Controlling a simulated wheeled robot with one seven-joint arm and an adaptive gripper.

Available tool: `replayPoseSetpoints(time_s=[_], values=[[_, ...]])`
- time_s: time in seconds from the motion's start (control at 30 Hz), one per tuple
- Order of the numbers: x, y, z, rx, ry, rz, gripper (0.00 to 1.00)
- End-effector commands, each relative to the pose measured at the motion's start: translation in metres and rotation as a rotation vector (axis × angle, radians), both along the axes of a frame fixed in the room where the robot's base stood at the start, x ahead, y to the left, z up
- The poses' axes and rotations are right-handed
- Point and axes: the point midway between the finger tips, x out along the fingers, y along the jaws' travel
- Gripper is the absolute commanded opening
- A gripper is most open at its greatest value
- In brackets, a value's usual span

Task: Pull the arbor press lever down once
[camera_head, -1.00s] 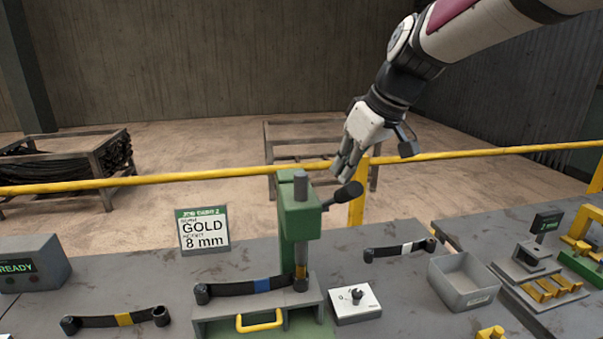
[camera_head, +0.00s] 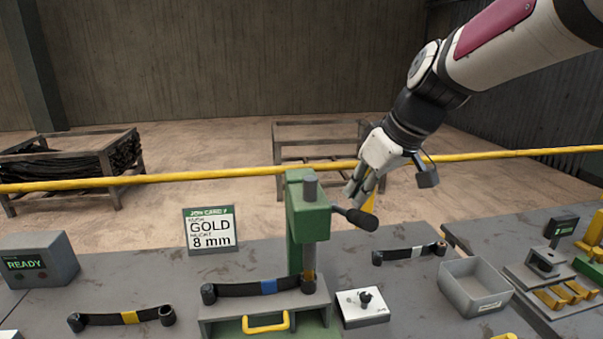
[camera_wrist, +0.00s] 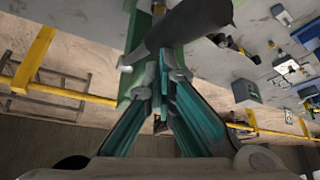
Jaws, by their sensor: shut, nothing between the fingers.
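The green arbor press (camera_head: 308,225) stands on the bench, and its lever (camera_head: 361,219) with a black knob slopes slightly down to the right. My gripper (camera_head: 356,197) is shut and empty, with its fingertips just above the lever. In the wrist view, the fingertips (camera_wrist: 160,78) are close together beside the dark lever knob (camera_wrist: 188,25); I cannot tell whether they touch it. A dark leaf spring with a blue band (camera_head: 245,288) lies at the press base, its right end under the ram.
A job card reading GOLD 8 mm (camera_head: 210,230) stands left of the press. A grey READY box (camera_head: 38,262), a white knob box (camera_head: 362,306) and a grey bin (camera_head: 474,286) are on the bench.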

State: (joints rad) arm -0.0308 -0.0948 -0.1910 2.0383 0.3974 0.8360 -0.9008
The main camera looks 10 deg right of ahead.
Motion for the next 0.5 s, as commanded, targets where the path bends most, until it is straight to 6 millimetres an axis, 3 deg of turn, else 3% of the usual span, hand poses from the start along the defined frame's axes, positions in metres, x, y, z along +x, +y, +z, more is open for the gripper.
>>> replayPoseSetpoints(time_s=[0.5], values=[[-0.008, 0.0, -0.028, -0.001, 0.007, 0.001, 0.0]])
